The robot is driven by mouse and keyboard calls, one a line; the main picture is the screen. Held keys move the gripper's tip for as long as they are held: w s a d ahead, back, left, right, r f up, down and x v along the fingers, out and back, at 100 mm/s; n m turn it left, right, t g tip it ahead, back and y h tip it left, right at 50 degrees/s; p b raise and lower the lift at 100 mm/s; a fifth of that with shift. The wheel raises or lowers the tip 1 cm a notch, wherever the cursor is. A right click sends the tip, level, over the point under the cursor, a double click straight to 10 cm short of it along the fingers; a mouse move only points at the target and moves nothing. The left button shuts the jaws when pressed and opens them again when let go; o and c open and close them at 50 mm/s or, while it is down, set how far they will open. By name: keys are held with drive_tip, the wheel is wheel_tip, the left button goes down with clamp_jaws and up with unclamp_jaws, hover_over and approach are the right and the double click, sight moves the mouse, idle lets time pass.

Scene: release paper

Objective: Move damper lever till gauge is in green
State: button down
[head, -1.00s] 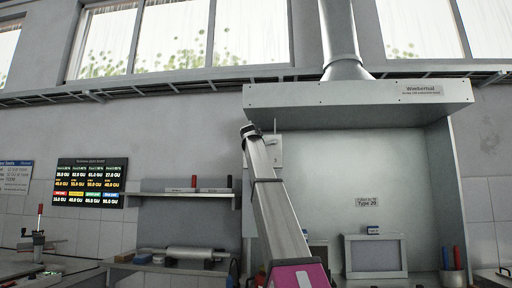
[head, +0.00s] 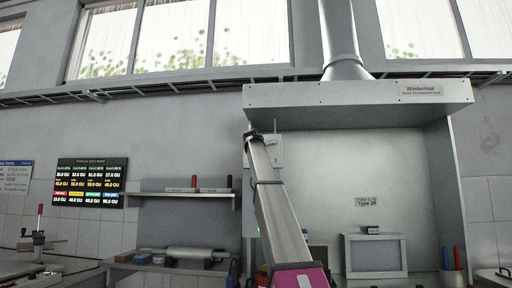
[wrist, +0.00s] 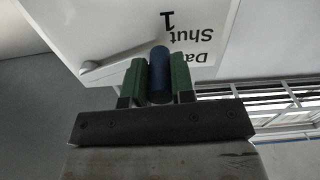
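The damper lever shows in the wrist view as a pale arm (wrist: 120,56) with a round pivot at its left and a blue cylindrical grip (wrist: 159,76) at its other end. My gripper (wrist: 160,82) has its two green fingers closed on either side of the blue grip. Behind it is a white damper panel (wrist: 205,25) with upside-down lettering, "Da…", "Shut" and "1". In the head view my gripper (head: 250,135) is at the hood's left edge, by the panel (head: 276,150), which my arm partly covers. I cannot make out a gauge or its needle in either view.
A metal fume hood (head: 358,103) with a duct stands over the work area. A framed box (head: 375,257) and a cup (head: 453,277) with red and blue handles are below it. A shelf (head: 190,194) and a display board (head: 91,183) are on the wall at left.

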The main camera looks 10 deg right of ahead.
drive_tip(key=shift+s+d+f+n, duration=0.15)
drive_tip(key=shift+d+f+n, duration=0.2)
drive_tip(key=shift+f+n, duration=0.5)
drive_tip(key=shift+s+d+f+n, duration=0.1)
drive_tip(key=shift+d+f+n, duration=0.2)
drive_tip(key=shift+f+n, duration=0.55)
drive_tip(key=shift+r, duration=0.2)
drive_tip(key=c, duration=1)
unclamp_jaws()
drive_tip(key=shift+o, duration=0.2)
drive_tip(key=shift+s, duration=0.1)
drive_tip(key=v, duration=1)
drive_tip(key=shift+s, duration=0.3)
drive_tip(key=shift+s+a, duration=0.1)
drive_tip(key=shift+a, duration=0.05)
